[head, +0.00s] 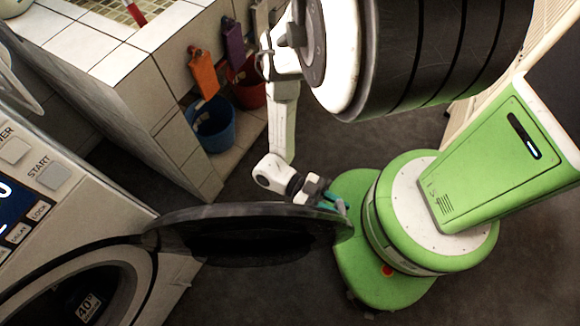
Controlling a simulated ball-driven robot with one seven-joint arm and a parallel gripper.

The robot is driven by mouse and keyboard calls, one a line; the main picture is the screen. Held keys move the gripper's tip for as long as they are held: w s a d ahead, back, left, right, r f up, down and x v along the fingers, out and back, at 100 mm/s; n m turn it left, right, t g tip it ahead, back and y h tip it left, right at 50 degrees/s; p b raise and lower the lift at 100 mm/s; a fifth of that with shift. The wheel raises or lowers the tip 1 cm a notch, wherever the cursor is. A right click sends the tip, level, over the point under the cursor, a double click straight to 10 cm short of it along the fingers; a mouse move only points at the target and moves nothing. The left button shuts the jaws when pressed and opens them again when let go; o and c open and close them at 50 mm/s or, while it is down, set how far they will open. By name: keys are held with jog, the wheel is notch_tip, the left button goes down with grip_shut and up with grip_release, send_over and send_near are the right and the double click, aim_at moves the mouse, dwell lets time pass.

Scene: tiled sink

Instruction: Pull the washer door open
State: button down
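The washer (110,225) stands at the left, with its control panel facing up toward the camera. Its round dark door (250,225) is swung wide open and sticks out to the right from the opening. The washer opening (95,295) is partly in view at the bottom left. My gripper (338,203) is at the door's free edge, on the far side, at the right end. Its teal fingertips are small and partly hidden by the door rim. I cannot tell whether they touch the door or are closed on it.
A tiled sink counter (115,65) stands behind the washer. Orange (203,73) and purple (234,45) items hang on its side above a blue bucket (214,125) and a red bucket (248,85). The dark floor (260,295) in front of the door is clear.

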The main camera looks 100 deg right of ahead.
jog(key=shift+d+f, duration=0.1)
jog(key=c, duration=1.1)
grip_release()
jog(key=b+v, duration=0.1)
jog(key=v, duration=0.9)
jog(key=shift+w+d+b, duration=0.25)
jog(key=shift+w+b, duration=0.1)
jog(key=shift+b, duration=0.05)
